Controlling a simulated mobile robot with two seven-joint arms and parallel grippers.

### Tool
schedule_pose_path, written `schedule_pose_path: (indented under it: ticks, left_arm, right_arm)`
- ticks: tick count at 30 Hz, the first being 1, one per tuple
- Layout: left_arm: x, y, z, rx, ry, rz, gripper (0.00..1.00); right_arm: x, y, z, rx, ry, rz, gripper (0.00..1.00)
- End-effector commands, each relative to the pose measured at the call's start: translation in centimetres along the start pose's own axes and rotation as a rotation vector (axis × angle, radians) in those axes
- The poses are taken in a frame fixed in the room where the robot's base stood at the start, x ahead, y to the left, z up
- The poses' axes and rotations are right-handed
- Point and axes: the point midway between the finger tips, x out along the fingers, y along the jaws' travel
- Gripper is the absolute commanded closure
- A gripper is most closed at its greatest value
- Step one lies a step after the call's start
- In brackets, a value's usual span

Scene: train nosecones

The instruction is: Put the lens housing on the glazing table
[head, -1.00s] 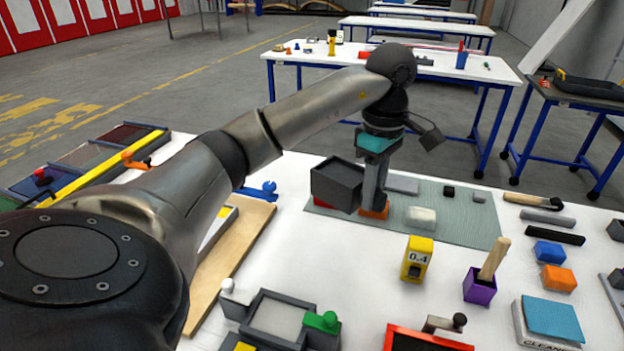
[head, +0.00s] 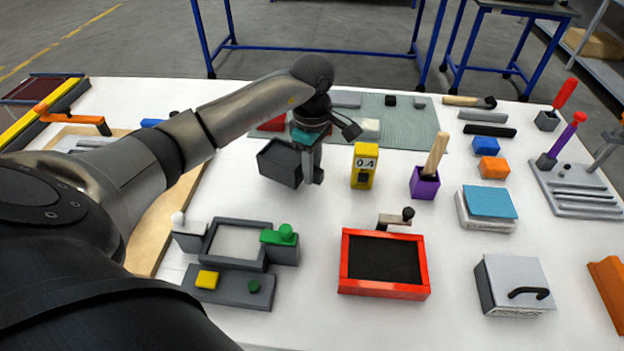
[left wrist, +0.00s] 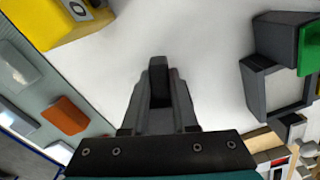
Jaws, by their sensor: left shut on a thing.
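My left gripper (head: 311,181) is in the air over the white workbench. It is shut on a dark grey open box, which I take to be the lens housing (head: 279,165). The box hangs at the left side of the fingers, clear of the bench top. In the left wrist view, the fingers (left wrist: 158,85) are close together with a dark piece between them; the rest of the box is hidden there. I cannot tell which surface is the glazing table; a blue-legged table (head: 320,48) and a dark-topped table (head: 530,8) stand beyond. My right gripper is out of view.
A grey fixture (head: 208,238) and red-framed tray (head: 415,290) are nearer. A grey-green mat (head: 415,130) lies behind. Some white bench around the gripper is clear.

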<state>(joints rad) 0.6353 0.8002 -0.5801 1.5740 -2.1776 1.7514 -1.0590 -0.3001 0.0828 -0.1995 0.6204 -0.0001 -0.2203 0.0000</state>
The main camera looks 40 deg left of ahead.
Motion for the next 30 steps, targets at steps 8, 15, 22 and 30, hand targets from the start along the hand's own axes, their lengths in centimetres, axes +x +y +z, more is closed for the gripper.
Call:
schedule_pose_path:
  ticks: [8, 15, 22, 30]
  left_arm:
    - [3.5, 0.0, 0.0, 0.0, 0.0, 0.0, 1.0]
    - [3.5, 0.0, 0.0, 0.0, 0.001, 0.0, 1.0]
    - [3.7, -0.1, 0.0, 0.0, 0.001, -0.002, 0.56]
    - [3.7, -0.1, 0.0, 0.001, 0.001, -0.002, 0.43]
  right_arm:
    - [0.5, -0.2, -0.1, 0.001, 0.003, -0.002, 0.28]
    - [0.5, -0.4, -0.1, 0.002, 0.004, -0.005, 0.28]
    - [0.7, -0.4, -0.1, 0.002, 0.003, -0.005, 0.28]
    - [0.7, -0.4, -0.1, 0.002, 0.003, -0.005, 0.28]
